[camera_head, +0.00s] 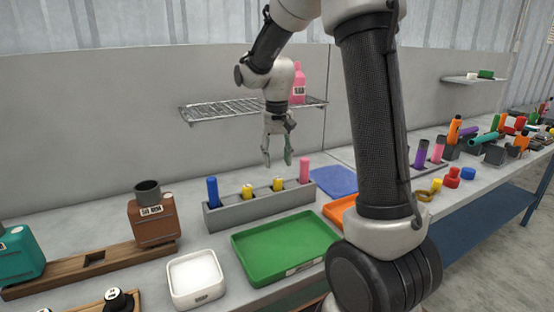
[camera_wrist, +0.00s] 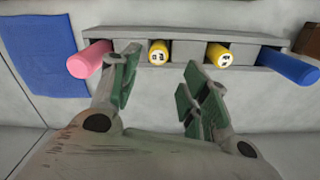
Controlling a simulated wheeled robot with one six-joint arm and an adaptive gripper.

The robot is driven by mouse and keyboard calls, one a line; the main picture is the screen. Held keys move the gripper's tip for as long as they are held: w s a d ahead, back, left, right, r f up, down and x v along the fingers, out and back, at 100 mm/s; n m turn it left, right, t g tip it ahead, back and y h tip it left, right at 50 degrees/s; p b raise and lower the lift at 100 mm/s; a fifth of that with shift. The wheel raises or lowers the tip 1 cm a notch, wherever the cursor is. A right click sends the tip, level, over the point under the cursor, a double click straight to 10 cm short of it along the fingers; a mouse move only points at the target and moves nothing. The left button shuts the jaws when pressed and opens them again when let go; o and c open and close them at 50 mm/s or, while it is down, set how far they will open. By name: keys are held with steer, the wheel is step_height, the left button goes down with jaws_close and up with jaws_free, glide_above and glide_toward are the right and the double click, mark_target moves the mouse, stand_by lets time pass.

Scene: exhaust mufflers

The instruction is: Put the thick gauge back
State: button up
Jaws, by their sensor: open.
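My gripper (camera_head: 278,160) is open and empty, fingers down, above and behind a grey rack (camera_head: 262,207). The rack holds a tall blue cylinder (camera_head: 212,190), two short yellow cylinders (camera_head: 247,191) (camera_head: 278,184) and a tall pink cylinder (camera_head: 304,170), all upright. In the wrist view my open fingers (camera_wrist: 162,78) show in front of the rack, with one yellow cylinder (camera_wrist: 158,53) seen between them and the pink one (camera_wrist: 88,60) beside the left finger. The yellow tops bear small dark marks, too small to read. Which cylinder is the thick gauge I cannot tell.
A green tray (camera_head: 285,246) and a white bin (camera_head: 195,280) stand in front of the rack. A brown canister (camera_head: 153,216) is at left. A blue mat (camera_head: 335,181) lies right of the rack. A wire shelf (camera_head: 235,109) with a pink bottle (camera_head: 298,84) hangs behind my gripper.

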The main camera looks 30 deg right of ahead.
step_height(320, 180, up, 12)
steer(key=s+f+n+t, duration=0.1)
steer(key=s+t, duration=0.1)
steer(key=s, duration=1)
steer(key=s+f+n+t, duration=0.2)
steer(key=s, duration=1.1)
steer(key=shift+s+d+f, duration=0.2)
steer(key=shift+s+f, duration=0.05)
steer(key=shift+f, duration=0.05)
